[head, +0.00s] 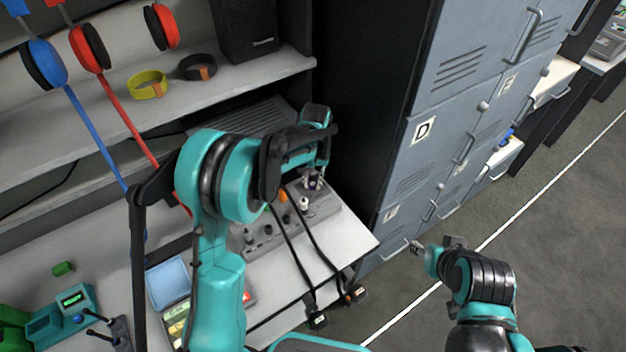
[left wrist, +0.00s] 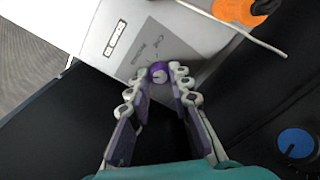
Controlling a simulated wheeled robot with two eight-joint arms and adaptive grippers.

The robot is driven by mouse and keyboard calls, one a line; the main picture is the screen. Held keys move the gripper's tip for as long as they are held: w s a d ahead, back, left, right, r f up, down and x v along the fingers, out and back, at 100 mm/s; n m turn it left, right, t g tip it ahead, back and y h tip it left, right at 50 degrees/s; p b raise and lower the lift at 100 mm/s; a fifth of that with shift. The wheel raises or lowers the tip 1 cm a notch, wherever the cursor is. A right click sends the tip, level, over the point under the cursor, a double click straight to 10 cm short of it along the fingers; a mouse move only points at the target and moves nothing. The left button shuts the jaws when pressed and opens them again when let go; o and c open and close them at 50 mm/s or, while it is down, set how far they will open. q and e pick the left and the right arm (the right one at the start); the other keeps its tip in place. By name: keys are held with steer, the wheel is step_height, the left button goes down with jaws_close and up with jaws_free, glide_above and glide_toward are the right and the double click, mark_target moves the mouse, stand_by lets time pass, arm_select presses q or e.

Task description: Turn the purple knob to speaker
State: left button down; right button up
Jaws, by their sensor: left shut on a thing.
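The purple knob (left wrist: 158,72) sits on a light grey panel (left wrist: 118,25) in the left wrist view. My left gripper (left wrist: 160,78) has its two fingers closed around the knob, one on each side. Small labels are printed on the panel around the knob, but I cannot read them or the knob's setting. In the head view my left gripper (head: 314,178) reaches down to the far right part of the grey control box (head: 325,208), and the knob is mostly hidden there. My right gripper (head: 414,246) is out over the floor, away from the box, too small to judge.
Black cables (head: 292,240) hang over the desk's front edge. An orange part (left wrist: 245,10) and a blue disc (left wrist: 296,142) show in the left wrist view. Grey lockers (head: 425,120) stand right of the desk. Headphones (head: 42,62) hang at the left, near a black speaker (head: 245,30).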

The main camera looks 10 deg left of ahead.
mark_target(314, 184)
arm_select(q)
steer(key=shift+n, duration=0.8)
steer(key=c, duration=1.4)
jaws_free()
steer(key=shift+o, duration=0.2)
step_height(314, 184, up, 12)
steer(key=shift+d, duration=0.15)
